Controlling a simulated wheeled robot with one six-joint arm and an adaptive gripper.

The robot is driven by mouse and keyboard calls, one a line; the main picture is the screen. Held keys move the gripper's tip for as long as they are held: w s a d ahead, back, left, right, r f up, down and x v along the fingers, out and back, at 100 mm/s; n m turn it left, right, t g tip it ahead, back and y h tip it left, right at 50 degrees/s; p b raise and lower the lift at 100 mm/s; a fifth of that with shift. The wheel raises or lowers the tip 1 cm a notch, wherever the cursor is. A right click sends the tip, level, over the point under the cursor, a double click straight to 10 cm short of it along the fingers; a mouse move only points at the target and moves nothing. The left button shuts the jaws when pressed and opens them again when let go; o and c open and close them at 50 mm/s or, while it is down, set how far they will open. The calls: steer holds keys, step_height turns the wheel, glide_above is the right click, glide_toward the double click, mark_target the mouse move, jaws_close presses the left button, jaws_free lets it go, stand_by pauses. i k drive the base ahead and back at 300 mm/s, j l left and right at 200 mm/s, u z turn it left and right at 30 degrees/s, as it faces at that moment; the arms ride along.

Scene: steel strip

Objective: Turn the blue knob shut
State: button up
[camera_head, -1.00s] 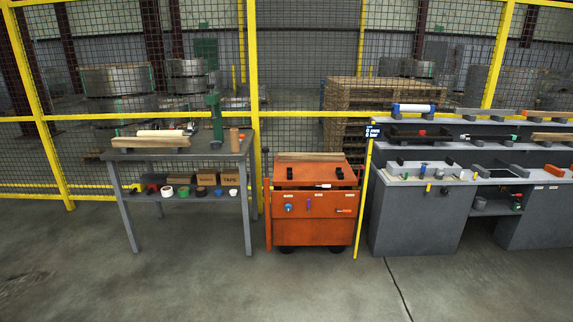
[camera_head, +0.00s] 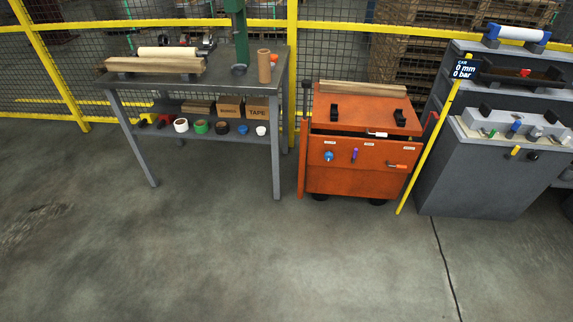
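A round blue knob (camera_head: 328,156) sits on the front of the orange cabinet (camera_head: 345,180), at the left under a small white label. A purple handle (camera_head: 354,155) is beside it on the same front. Another small blue part (camera_head: 514,129) stands on top of the grey bench at the right; it is too small to tell its shape well. Whether either blue part is open or shut cannot be seen. My gripper is not in view.
A grey table (camera_head: 215,75) with tape rolls on its lower shelf stands left of the cabinet. The grey bench (camera_head: 470,175) stands right, with a yellow pole (camera_head: 428,150) between. The concrete floor (camera_head: 250,260) in front is clear. Yellow-framed mesh fencing runs behind.

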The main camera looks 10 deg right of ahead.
mark_target(328, 156)
steer(key=i+l, duration=0.3)
steer(key=l, duration=0.2)
steer(key=i+l, duration=0.3)
steer(key=l, duration=0.2)
steer(key=i+l+u, duration=0.2)
steer(key=i, duration=0.3)
steer(key=i+l+u, duration=0.15)
steer(key=i, duration=0.3)
steer(key=i+l+u, duration=0.2)
steer(key=i+l, duration=0.15)
steer(key=i, duration=0.15)
